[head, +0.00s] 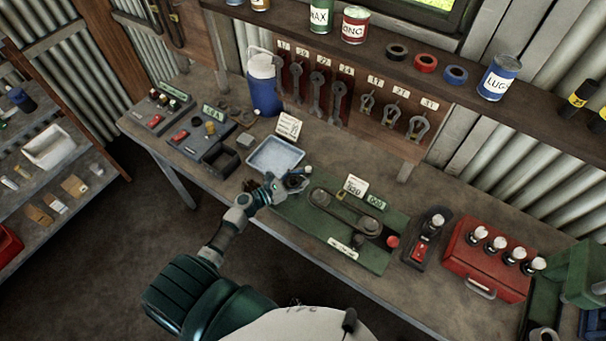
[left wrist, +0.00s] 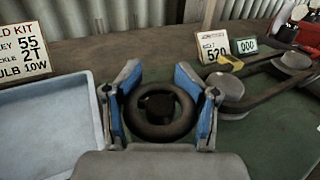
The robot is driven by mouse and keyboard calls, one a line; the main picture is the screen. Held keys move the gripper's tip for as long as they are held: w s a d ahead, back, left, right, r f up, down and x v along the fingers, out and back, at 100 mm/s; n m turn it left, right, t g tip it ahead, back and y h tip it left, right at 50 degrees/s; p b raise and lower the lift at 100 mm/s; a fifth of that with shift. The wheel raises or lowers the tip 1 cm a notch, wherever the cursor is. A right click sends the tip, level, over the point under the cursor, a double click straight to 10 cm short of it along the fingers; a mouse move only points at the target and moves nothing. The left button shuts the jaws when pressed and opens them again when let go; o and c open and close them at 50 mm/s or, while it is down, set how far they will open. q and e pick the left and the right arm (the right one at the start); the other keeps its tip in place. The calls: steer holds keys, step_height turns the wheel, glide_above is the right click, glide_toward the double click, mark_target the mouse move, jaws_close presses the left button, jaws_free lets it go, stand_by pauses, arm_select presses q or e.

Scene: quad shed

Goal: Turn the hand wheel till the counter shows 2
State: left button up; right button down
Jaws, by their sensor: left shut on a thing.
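The hand wheel (left wrist: 158,122) is a dark ring with a dark hub, at the left end of the green board (head: 378,258). My left gripper (left wrist: 156,98) has its blue-padded fingers on both sides of the wheel and is shut on it. In the head view the left gripper (head: 293,182) hides most of the wheel. The counter (head: 376,202) is a small green box on the board; in the left wrist view its display (left wrist: 247,45) seems to read 000. A belt (head: 335,210) runs around two round pulleys. My right gripper is out of view.
A pale blue tray (head: 275,155) lies just left of the wheel. A white number card (head: 355,186) stands beside the counter. A red button (head: 392,242) sits at the board's right end. Further right are a lamp tester (head: 428,238) and a red bulb box (head: 486,268).

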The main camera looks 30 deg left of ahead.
arm_select(q)
steer(key=n+t+y, duration=0.1)
steer(key=y, duration=0.1)
steer(key=n+y+p, duration=0.1)
steer(key=n+y, duration=0.1)
steer(key=shift+a+r+t, duration=0.15)
steer(key=shift+a+t, duration=0.25)
steer(key=shift+o, duration=0.2)
steer(key=n+y, duration=0.2)
steer(key=y, duration=0.2)
steer(key=shift+a+f+n+t+y, duration=0.2)
steer(key=shift+a+n+t+y, duration=0.1)
steer(key=shift+n, duration=0.1)
steer(key=n+y, duration=0.1)
steer(key=y, duration=0.1)
steer(key=n+y+b, duration=0.1)
steer(key=shift+a+f+n+y, duration=0.15)
steer(key=shift+a+n+y, duration=0.15)
steer(key=shift+y, duration=0.1)
steer(key=n+y+b, duration=0.1)
steer(key=n+g+y+b, duration=0.1)
steer(key=y, duration=0.1)
steer(key=shift+a, duration=0.25)
steer(key=shift+s+a+n+g+y+b, duration=0.15)
steer(key=shift+n+g+y+b, duration=0.5)
steer(key=shift+y+b, duration=0.45)
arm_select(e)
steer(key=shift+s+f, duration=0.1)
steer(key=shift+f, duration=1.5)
